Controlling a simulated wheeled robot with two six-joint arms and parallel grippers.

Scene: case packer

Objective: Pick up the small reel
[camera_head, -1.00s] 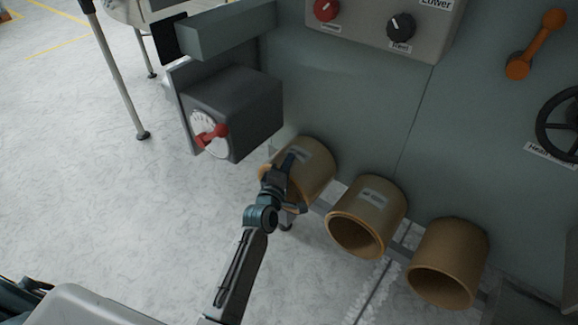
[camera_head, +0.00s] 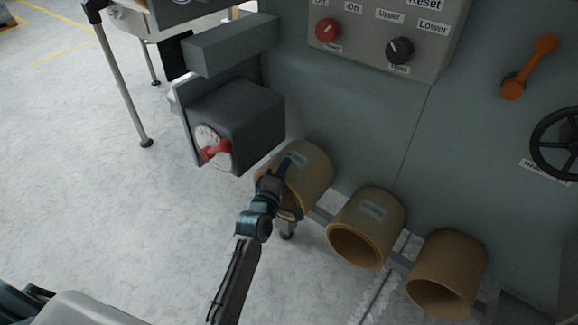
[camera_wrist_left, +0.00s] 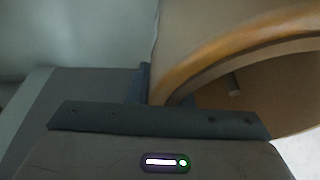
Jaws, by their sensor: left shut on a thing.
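Three brown, hollow reels hang in a row along the low front of the grey-green machine. Their sizes look alike, and I cannot read their labels. My left gripper (camera_head: 283,190) is shut on the leftmost reel (camera_head: 312,178), gripping the wall at its near open end. In the left wrist view, the reel's orange-brown rim (camera_wrist_left: 215,58) passes between the fingers, and its hollow inside shows at right. The middle reel (camera_head: 378,218) and the right reel (camera_head: 453,262) are untouched. My right gripper is not in view.
A dark box with a red-handled dial (camera_head: 240,125) juts out just above and left of the held reel. A rail (camera_head: 320,214) runs along the reels. A control panel (camera_head: 378,62), an orange lever (camera_head: 530,68) and a handwheel (camera_head: 556,142) are higher up. Floor at left is open.

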